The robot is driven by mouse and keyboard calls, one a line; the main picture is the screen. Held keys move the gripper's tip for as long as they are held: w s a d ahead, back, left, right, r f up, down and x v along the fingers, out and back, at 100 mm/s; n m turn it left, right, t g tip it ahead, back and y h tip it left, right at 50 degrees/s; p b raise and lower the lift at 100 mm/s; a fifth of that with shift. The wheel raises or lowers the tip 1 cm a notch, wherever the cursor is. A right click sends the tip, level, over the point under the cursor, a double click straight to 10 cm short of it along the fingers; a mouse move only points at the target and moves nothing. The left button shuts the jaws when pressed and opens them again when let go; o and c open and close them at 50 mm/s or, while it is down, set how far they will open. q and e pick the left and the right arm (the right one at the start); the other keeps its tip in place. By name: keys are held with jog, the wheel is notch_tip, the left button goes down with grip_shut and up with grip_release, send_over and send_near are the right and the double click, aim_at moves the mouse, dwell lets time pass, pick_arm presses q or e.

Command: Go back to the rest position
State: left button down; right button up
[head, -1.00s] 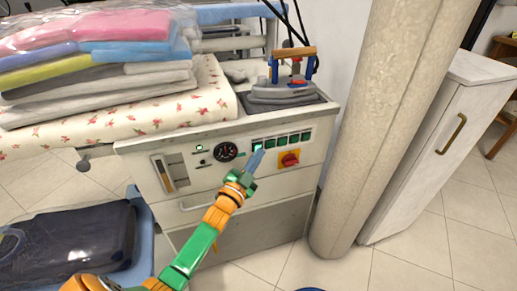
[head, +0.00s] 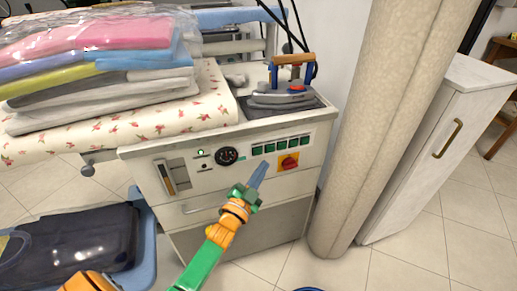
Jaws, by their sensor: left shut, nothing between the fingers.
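My left gripper (head: 259,174) is shut and empty. Its blue-grey fingertips point up at the front panel of the white ironing station (head: 222,208), below the row of green buttons (head: 281,144) and left of the red knob on its yellow plate (head: 288,162). It looks apart from the panel. A small green light (head: 201,153) glows beside the round gauge (head: 227,155). My left arm comes in from the bottom left. My right gripper is not in view.
An iron (head: 287,90) stands on top of the station. Folded clothes (head: 110,60) lie on the flowered ironing board (head: 190,115). A blue crate (head: 149,235) holds a dark bagged garment at lower left. A beige column (head: 365,130) and white cabinet (head: 430,150) stand right.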

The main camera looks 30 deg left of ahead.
pick_arm(q)
jog(key=shift+s+d+p, duration=0.45)
jog(key=shift+s+d, duration=0.55)
jog(key=shift+d, duration=0.15)
